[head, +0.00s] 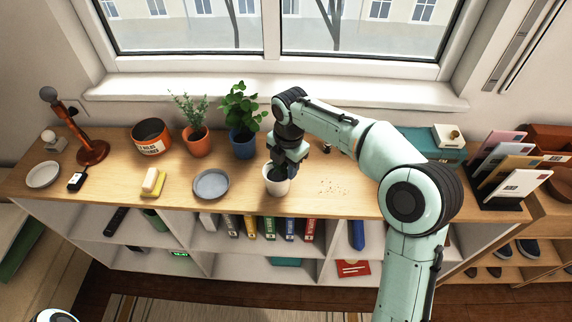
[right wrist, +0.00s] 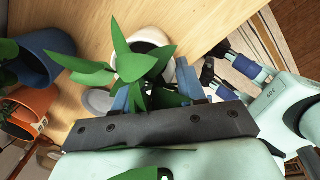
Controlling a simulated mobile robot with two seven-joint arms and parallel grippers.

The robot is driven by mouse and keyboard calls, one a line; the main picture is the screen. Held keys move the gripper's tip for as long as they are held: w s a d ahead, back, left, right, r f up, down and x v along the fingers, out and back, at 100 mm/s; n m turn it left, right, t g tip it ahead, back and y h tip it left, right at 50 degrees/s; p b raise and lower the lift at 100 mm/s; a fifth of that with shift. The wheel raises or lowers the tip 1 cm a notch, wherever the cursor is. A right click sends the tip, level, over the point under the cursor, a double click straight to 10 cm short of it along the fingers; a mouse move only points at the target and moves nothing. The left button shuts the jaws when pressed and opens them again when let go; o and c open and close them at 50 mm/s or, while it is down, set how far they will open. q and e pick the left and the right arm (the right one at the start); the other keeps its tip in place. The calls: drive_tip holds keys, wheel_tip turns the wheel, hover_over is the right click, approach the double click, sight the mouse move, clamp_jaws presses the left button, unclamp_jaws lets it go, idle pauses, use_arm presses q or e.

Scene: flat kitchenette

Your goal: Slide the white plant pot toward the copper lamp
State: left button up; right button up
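The white plant pot (head: 276,187) stands upright near the shelf top's front edge, right of the grey dish. The copper lamp (head: 92,152) stands at the far left end. My right gripper (head: 285,167) is low over the pot, a blue finger near its rim. In the right wrist view the fingers are apart, with green leaves (right wrist: 128,65) between and before them and the pot (right wrist: 152,38) beyond. The leaves hide any contact. My left gripper's fingers (right wrist: 214,62) show apart and empty in the right wrist view.
A grey dish (head: 211,184) and a sponge (head: 153,188) with a pale block stand between pot and lamp. Behind are a blue pot (head: 243,146), a terracotta pot (head: 199,147) and a copper tin (head: 151,138). A black gadget (head: 77,181) and white plate (head: 43,175) lie near the lamp.

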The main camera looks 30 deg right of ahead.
sight(288, 181)
use_arm(q)
drive_tip(key=w+r+p, duration=0.2)
drive_tip(key=r, duration=0.1)
drive_tip(key=shift+r+p, duration=0.25)
drive_tip(key=shift+p, duration=0.15)
use_arm(e)
wheel_tip(288, 181, up, 13)
drive_tip(key=shift+s+d+r, duration=0.15)
drive_tip(key=shift+s+r, duration=0.05)
drive_tip(key=shift+s, duration=0.2)
use_arm(q)
drive_tip(key=shift+s, duration=0.1)
use_arm(e)
drive_tip(key=shift+f, duration=0.1)
